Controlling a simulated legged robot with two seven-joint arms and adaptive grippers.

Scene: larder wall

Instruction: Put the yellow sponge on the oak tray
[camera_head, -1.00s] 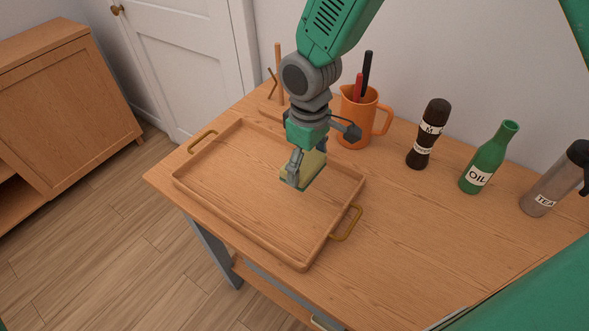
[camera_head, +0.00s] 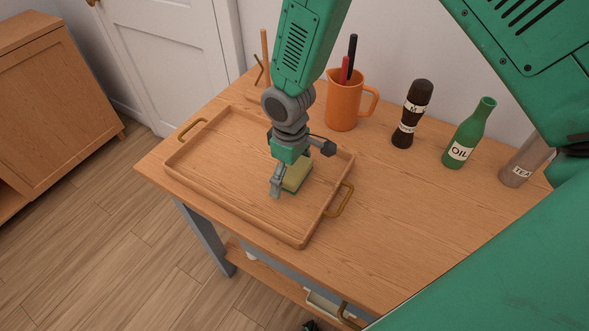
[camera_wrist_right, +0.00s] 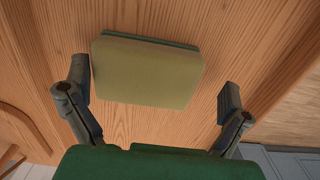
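The yellow sponge (camera_head: 297,176), with a dark green layer underneath, lies on the oak tray (camera_head: 235,190), right of the tray's middle. In the right wrist view the sponge (camera_wrist_right: 148,73) sits between the fingers of my right gripper (camera_wrist_right: 154,100), with a gap on both sides, wider on the right. My right gripper (camera_head: 288,178) is open and low over the tray, around the sponge. The tray has a raised rim and two brass handles.
An orange jug (camera_head: 342,105) with utensils stands behind the tray. A dark pepper mill (camera_head: 411,115), a green oil bottle (camera_head: 467,137) and a tea flask (camera_head: 521,166) stand to the right. The tabletop (camera_head: 400,210) right of the tray is clear.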

